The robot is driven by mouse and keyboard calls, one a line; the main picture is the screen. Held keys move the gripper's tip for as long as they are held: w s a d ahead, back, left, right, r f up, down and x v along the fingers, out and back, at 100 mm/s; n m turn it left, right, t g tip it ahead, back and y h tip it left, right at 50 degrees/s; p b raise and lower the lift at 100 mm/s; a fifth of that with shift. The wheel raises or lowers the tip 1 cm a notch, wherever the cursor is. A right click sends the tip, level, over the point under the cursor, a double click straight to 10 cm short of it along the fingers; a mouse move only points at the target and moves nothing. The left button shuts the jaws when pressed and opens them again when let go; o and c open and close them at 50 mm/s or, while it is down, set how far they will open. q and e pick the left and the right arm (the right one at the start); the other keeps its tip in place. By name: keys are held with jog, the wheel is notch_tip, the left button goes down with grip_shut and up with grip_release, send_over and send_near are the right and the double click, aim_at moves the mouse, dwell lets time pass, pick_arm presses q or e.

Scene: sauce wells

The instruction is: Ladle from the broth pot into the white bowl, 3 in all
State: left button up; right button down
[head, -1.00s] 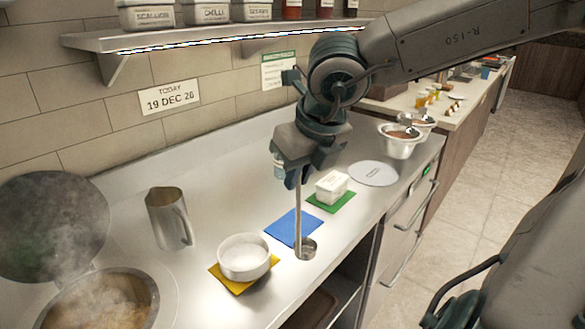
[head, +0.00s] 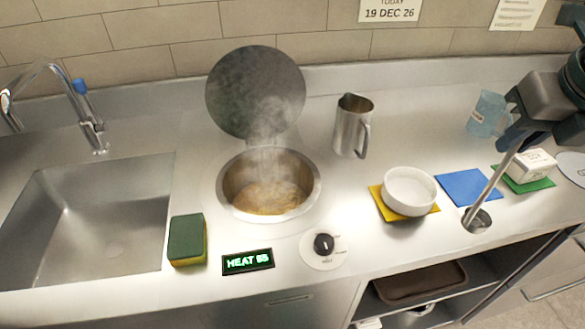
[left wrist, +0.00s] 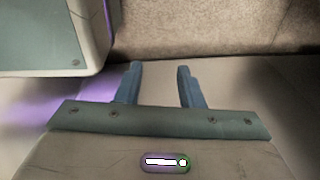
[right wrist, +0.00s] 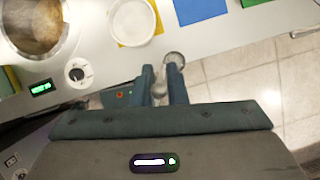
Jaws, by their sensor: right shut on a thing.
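The broth pot (head: 228,190) is a round steaming well in the counter with yellow-brown broth; its round lid (head: 255,90) stands open behind it. The white bowl (head: 409,203) sits upright on a yellow mat (head: 432,209); I see no broth in it. My right gripper (head: 516,136) is shut on the ladle (head: 490,186) by its handle. The ladle's cup hangs low by the counter's front edge, right of the bowl and in front of the blue mat; its contents are unclear. My left gripper (left wrist: 156,85) shows only in the left wrist view, open and empty.
A metal pitcher (head: 352,126) stands between pot and bowl, further back. A blue mat (head: 466,186), a white tub (head: 530,163) on a green mat and a clear blue container (head: 487,113) are at right. A sponge (head: 187,240), knob (head: 324,244) and sink (head: 100,220) lie left and front.

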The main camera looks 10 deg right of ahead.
pick_arm(q)
jog(key=shift+r, duration=0.15)
pick_arm(e)
jog(key=shift+r, duration=0.1)
